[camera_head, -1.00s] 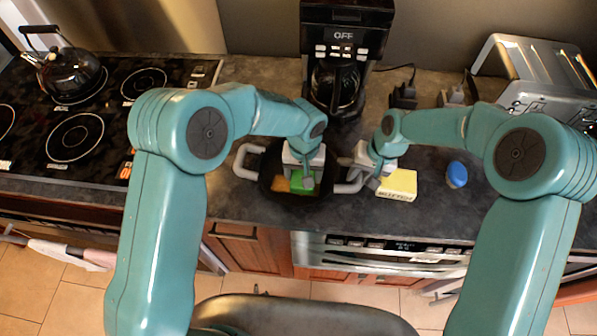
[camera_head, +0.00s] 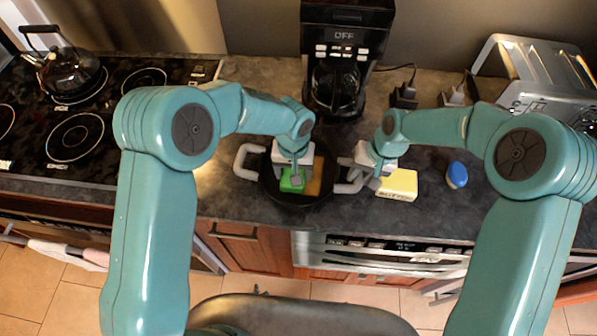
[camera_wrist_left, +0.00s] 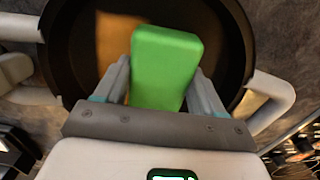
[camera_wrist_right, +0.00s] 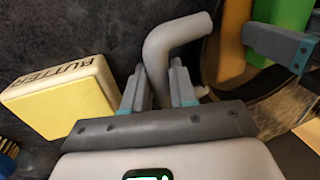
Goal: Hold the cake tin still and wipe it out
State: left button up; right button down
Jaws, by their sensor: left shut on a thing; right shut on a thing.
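The cake tin (camera_head: 270,196) is a round dark pan with two pale grey loop handles, standing on the dark counter in the head view. My left gripper (camera_head: 292,184) is shut on a green sponge (camera_wrist_left: 166,66) inside the tin. An orange-brown patch (camera_head: 314,188) shows on the tin floor right of the sponge, and it also shows in the left wrist view (camera_wrist_left: 115,42). My right gripper (camera_wrist_right: 160,88) is shut on the tin's right handle (camera_wrist_right: 165,45). The sponge's lower face is hidden.
A yellow butter block (camera_head: 398,184) lies just right of my right gripper. A blue oval item (camera_head: 456,174) lies farther right. A coffee maker (camera_head: 340,60) stands behind the tin, a toaster (camera_head: 535,75) at back right. The stove with a kettle (camera_head: 70,75) is left.

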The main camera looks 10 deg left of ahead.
pick_arm(q)
jog(key=shift+s+d+f, duration=0.1)
jog(key=shift+d, duration=0.7)
jog(key=shift+s+d+f, duration=0.1)
jog(key=shift+d, duration=0.7)
pick_arm(e)
jog(key=shift+s+f, duration=0.1)
jog(key=shift+f, duration=0.05)
pick_arm(q)
jog(key=shift+w+a, duration=0.1)
jog(key=shift+a, duration=0.55)
jog(key=shift+w+a+r, duration=0.1)
jog(key=shift+a+r, duration=0.1)
jog(key=shift+a, duration=1.4)
jog(key=shift+d+f, duration=0.15)
jog(key=shift+d, duration=2.1)
jog(key=shift+a, duration=2.3)
jog(key=shift+d, duration=2.3)
